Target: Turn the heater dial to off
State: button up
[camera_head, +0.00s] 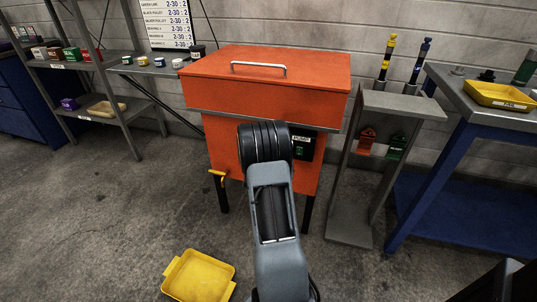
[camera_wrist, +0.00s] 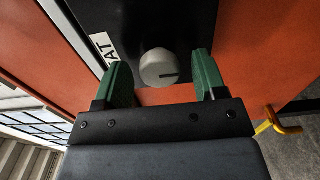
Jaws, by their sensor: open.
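The heater dial (camera_wrist: 158,68) is a round, light grey knob with a dark pointer line on a black panel (camera_wrist: 144,22). In the wrist view its line points to the right. My gripper (camera_wrist: 162,78) is open, with one green finger on each side of the dial and a gap on both sides. A white label beside the dial is partly cut off by a finger, with the letters "AT" readable. In the head view the panel sits on the front of an orange cabinet (camera_head: 265,75), and my arm hides the dial and my gripper there.
A black panel with a "PUMP" label (camera_head: 301,140) is right of my arm. A yellow valve handle (camera_head: 217,174) sticks out at the cabinet's lower left. A yellow tray (camera_head: 200,275) lies on the floor. A grey stand (camera_head: 350,215) is close on the right.

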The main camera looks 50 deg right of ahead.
jog(key=p+v, duration=0.2)
jog(key=v, duration=1.1)
jog(key=shift+a, duration=0.3)
jog(key=shift+s, duration=0.1)
